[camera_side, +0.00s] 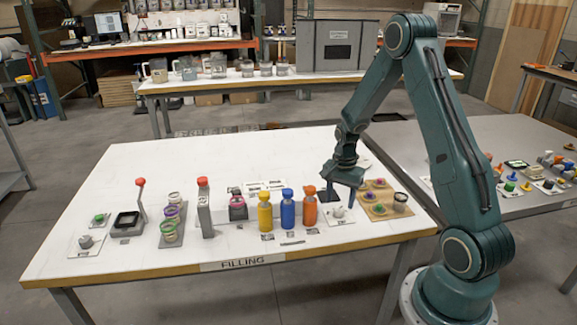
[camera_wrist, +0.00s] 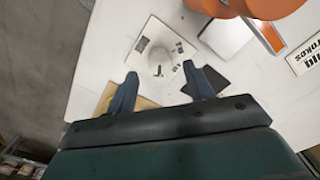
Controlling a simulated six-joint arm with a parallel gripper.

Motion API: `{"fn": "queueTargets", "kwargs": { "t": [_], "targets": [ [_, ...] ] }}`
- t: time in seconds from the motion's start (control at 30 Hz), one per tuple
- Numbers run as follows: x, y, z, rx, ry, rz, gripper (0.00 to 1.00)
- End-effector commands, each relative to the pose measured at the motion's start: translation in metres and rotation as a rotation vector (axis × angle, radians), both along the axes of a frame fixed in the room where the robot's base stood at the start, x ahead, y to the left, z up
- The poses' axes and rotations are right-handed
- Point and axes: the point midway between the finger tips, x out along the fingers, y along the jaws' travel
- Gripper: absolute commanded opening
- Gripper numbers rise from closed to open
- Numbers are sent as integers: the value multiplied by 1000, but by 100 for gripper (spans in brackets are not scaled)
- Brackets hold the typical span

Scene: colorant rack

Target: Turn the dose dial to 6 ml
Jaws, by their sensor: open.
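The dial that appears to be the dose dial (camera_side: 338,212) is a small pale grey knob on a white plate, right of the orange bottle near the table's front. In the wrist view the knob (camera_wrist: 160,58) shows between and just beyond my fingertips, with small dark marks on the plate beside it. The marks are too small to read, so its setting cannot be told. My gripper (camera_side: 342,187) is open above the plate, pointing down. The wrist view shows the two fingers of my gripper (camera_wrist: 160,74) spread apart with nothing between them.
The orange bottle (camera_side: 310,208) stands close left of the dial, with blue (camera_side: 287,212) and yellow (camera_side: 265,216) bottles beyond. A wooden board (camera_side: 377,214) with several small items lies to the right. A dark flat square (camera_side: 326,197) lies behind the dial.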

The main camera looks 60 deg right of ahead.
Motion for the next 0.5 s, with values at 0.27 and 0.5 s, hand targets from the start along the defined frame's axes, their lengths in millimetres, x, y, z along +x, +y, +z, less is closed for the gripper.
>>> {"fn": "queueTargets", "kwargs": {
  "t": [0.27,0.5],
  "targets": [
    [1,0,46,-3,-4,0,52],
    [0,0,82,-2,-2,-1,52]
  ]
}}
